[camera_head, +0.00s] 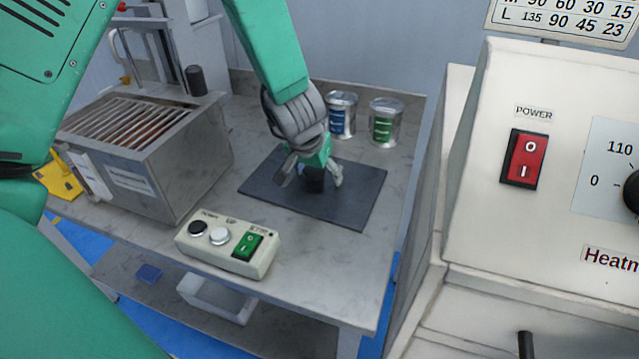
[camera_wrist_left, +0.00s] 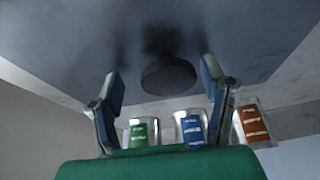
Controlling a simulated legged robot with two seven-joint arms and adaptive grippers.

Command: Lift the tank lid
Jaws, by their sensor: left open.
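The flat dark grey square lid (camera_head: 358,205) lies on the grey work table, with a short black knob (camera_head: 314,181) standing up from it. My left gripper (camera_head: 311,178) comes down over the knob, with one finger on each side. Its fingers are open. In the left wrist view the dark lid (camera_wrist_left: 60,45) fills the upper part, and the round knob (camera_wrist_left: 168,77) sits between the spread fingers (camera_wrist_left: 163,80), with visible gaps on both sides. My right gripper is not in view.
A grey metal tank (camera_head: 180,160) with a slatted top stands to the left. A button box (camera_head: 228,246) sits at the table's front. Blue (camera_head: 341,115) and green (camera_head: 384,123) labelled cans stand behind the lid; an orange-labelled can (camera_wrist_left: 254,122) shows in the wrist view. A white machine (camera_head: 540,200) stands right.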

